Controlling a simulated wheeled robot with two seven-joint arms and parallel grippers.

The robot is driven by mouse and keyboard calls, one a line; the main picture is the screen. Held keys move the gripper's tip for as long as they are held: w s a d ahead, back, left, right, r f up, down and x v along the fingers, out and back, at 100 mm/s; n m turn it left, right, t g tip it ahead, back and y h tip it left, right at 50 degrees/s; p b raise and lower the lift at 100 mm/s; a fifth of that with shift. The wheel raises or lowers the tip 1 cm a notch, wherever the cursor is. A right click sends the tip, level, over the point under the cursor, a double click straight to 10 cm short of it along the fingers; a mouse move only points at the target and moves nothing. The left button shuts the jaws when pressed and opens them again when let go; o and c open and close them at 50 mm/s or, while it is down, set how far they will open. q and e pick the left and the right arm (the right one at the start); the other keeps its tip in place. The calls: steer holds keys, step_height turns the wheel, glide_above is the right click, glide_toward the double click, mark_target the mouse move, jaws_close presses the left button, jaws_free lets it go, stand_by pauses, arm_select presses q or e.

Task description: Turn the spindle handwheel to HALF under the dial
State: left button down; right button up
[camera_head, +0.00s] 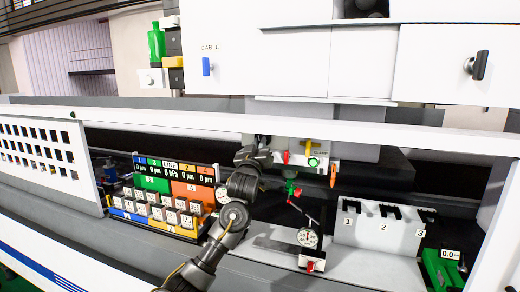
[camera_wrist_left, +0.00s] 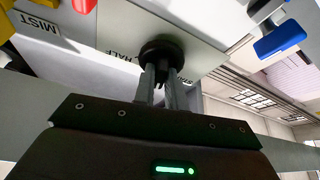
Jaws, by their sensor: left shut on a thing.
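The spindle handwheel (camera_wrist_left: 162,46) is a small black round knob on the pale machine panel in the left wrist view. My left gripper (camera_wrist_left: 160,70) is shut on it, with both fingers reaching its near side. A HALF label (camera_wrist_left: 127,56) is printed beside the knob, and another label on its other side is partly hidden. In the head view my left gripper (camera_head: 254,153) is up against the panel below the white beam and mostly covers the knob. The knob's pointer cannot be made out. My right gripper is not in view.
A red lever (camera_head: 286,157) and a green button (camera_head: 313,162) sit right of my gripper. A dial gauge (camera_head: 307,237) stands on the bed below. A number display (camera_head: 175,170) stands left of my arm. A numbered white rack (camera_head: 382,238) stands at right.

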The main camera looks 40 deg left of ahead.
arm_select(q)
steer(key=m+h, duration=0.2)
steer(key=m, duration=0.3)
steer(key=m+h, duration=0.3)
steer(key=m, duration=0.3)
steer(key=m+h, duration=0.3)
steer(key=m, duration=0.2)
steer(key=shift+s+a+r+t, duration=0.15)
steer(key=shift+a+t, duration=0.25)
steer(key=shift+m, duration=0.6)
steer(key=c, duration=1.4)
jaws_free()
steer(key=shift+c, duration=0.2)
